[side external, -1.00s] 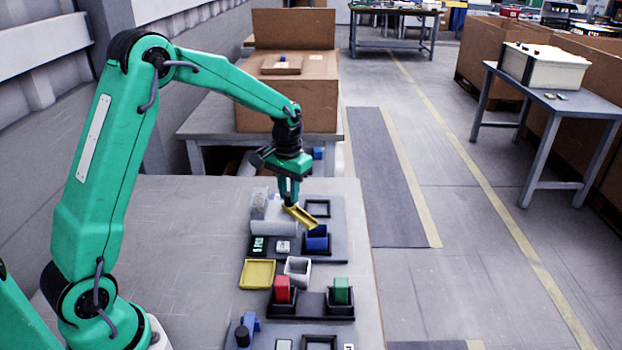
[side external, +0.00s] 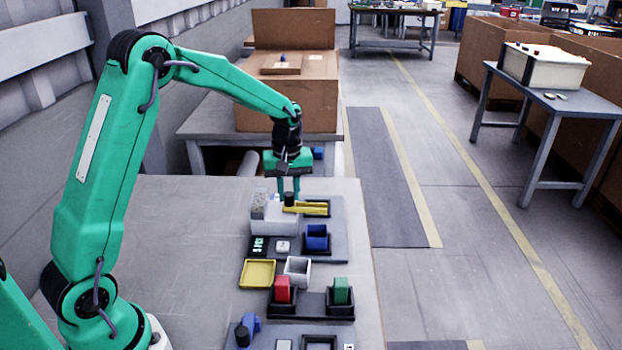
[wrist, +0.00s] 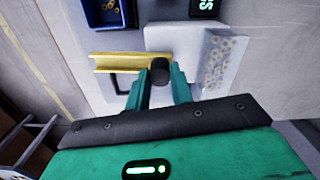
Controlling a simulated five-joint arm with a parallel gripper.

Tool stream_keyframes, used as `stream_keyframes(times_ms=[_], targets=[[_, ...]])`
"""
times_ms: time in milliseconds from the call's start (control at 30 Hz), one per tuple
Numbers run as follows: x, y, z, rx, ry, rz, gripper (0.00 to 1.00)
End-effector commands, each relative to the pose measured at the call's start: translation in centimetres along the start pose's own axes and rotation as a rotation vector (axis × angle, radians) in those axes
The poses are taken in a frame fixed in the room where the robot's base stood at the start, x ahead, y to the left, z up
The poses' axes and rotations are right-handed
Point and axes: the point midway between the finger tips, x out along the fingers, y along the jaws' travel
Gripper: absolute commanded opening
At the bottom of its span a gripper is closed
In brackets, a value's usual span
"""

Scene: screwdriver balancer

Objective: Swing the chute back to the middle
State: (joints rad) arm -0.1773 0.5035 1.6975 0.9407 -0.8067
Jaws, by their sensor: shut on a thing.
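The yellow chute (side external: 308,208) is a narrow open trough, lying nearly crosswise in the side view with its free end to the right. That end is over the empty far black frame (side external: 326,203). In the wrist view the chute (wrist: 115,62) points left from the dispenser. A black knob (wrist: 160,72) stands at its dispenser end. My gripper (side external: 288,192) points down with its fingers shut on this knob, one on each side. The white dispenser (side external: 272,227) with its clear hopper of small parts (wrist: 218,62) is beside the chute.
A blue bin (side external: 317,237) stands in the near black frame on the same base plate. Closer to the camera are a yellow tray (side external: 257,275), a white bin (side external: 298,268), and red (side external: 282,290) and green (side external: 341,291) blocks in black holders.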

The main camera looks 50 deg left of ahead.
Motion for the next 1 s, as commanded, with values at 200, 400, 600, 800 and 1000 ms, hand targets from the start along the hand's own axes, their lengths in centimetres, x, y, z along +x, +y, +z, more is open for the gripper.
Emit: stream_keyframes(times_ms=[200, 400, 600, 800, 1000], targets=[[-0.13, 0.00, 0.00, -0.056, 0.000, 0.001, 0.00], [-0.14, 0.00, 0.00, -0.065, 0.000, 0.001, 0.00], [-0.15, 0.01, 0.00, -0.064, 0.001, 0.001, 0.00], [-0.10, 0.00, 0.00, -0.063, 0.000, 0.000, 0.45], [-0.06, 0.00, 0.00, -0.063, 0.000, 0.000, 0.45]])
